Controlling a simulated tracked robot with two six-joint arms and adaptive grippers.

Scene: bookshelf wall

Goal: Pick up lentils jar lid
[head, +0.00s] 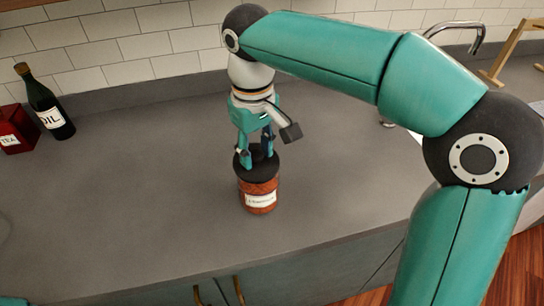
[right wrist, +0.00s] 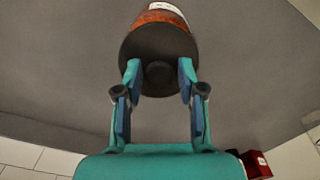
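The lentils jar (head: 258,197) stands upright on the grey counter, orange-red with a white label too small to read. Its dark round lid (head: 262,173) is on top; in the right wrist view the lid (right wrist: 160,42) shows a round knob (right wrist: 160,74) at its middle. My right gripper (head: 256,153) points down over the lid. In the right wrist view its open fingers (right wrist: 160,80) stand on either side of the knob, with a gap visible on both sides. My left gripper is not in view.
A dark oil bottle (head: 47,108) and a red tea tin (head: 17,130) stand at the back left. A tap (head: 465,35) and a wooden rack (head: 510,45) are at the back right. The counter (head: 140,190) left of the jar is clear; its front edge lies just before the jar.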

